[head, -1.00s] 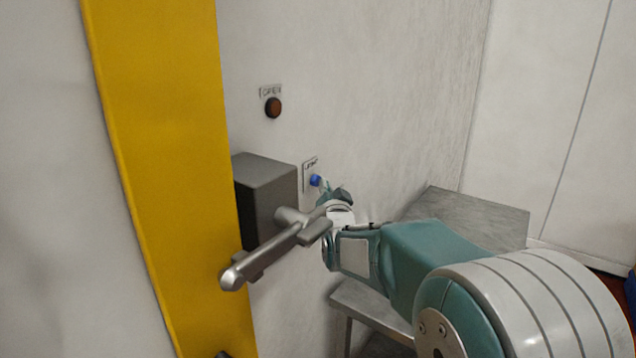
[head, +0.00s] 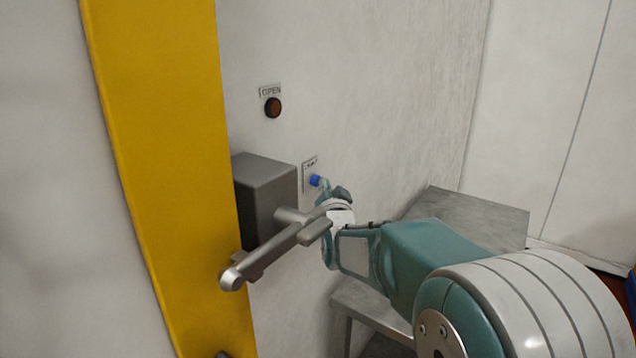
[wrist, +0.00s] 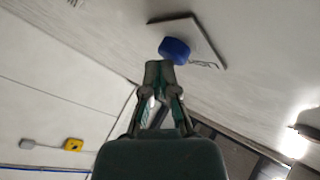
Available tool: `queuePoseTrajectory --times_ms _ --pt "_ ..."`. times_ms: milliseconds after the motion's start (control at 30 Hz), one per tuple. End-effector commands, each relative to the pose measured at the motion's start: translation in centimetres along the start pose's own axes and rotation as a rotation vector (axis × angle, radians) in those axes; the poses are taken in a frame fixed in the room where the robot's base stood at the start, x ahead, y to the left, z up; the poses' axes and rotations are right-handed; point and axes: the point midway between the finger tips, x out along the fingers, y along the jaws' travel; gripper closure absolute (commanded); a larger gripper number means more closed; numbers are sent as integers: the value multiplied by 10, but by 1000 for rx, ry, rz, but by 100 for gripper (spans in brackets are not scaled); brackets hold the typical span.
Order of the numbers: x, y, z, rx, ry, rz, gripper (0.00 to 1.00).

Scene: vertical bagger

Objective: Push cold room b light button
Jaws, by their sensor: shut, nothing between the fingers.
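A blue button (head: 315,181) sits on the wall below a small label plate (head: 310,163) whose text is too small to read. In the wrist view the blue button (wrist: 174,49) shows large on its plate (wrist: 207,38), just beyond my fingertips. My gripper (head: 326,184) is shut and empty, its tip at or very near the button. In the wrist view my gripper (wrist: 159,72) points at the button's lower left edge. I cannot tell whether the tip touches it.
A brown-orange button (head: 273,107) under an OPEN label is higher on the wall. A grey box with a metal handle (head: 270,255) juts out left of my gripper, beside a yellow door edge (head: 170,170). A grey metal table (head: 470,215) stands to the right.

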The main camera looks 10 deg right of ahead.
Motion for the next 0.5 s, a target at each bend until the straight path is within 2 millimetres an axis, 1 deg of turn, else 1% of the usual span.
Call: queuePoseTrajectory --times_ms 300,500 --pt "-2 2 -1 0 -1 1 100" --pt "-13 10 -10 0 0 3 100"
